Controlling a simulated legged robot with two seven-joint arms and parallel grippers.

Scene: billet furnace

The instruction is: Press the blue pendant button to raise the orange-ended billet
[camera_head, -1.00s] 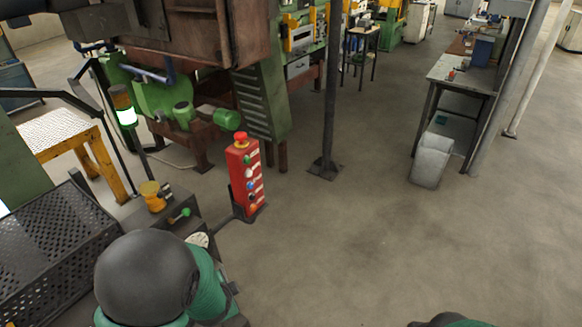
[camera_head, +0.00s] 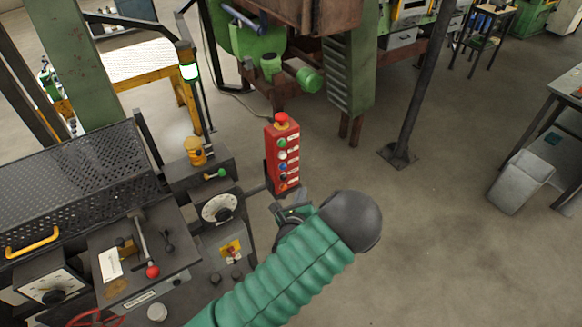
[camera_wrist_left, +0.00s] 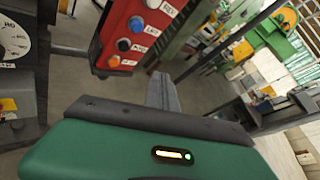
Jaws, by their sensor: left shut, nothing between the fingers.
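The red pendant (camera_head: 283,155) hangs upright with a red mushroom button (camera_head: 281,120) on top and a column of coloured buttons on its face. The blue button (camera_head: 283,166) is below the white ones; it also shows in the left wrist view (camera_wrist_left: 136,25), above a black and an orange-red button. My left gripper (camera_head: 288,211) is just below and in front of the pendant. In the left wrist view its fingers (camera_wrist_left: 162,92) are shut and empty, below and right of the buttons, apart from them. The orange-ended billet cannot be made out. My right gripper is out of view.
A control console (camera_head: 135,265) with levers and a dial (camera_head: 218,208) stands left of the pendant. A dark post (camera_head: 415,90) and grey bin (camera_head: 518,182) stand right. The floor between is clear.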

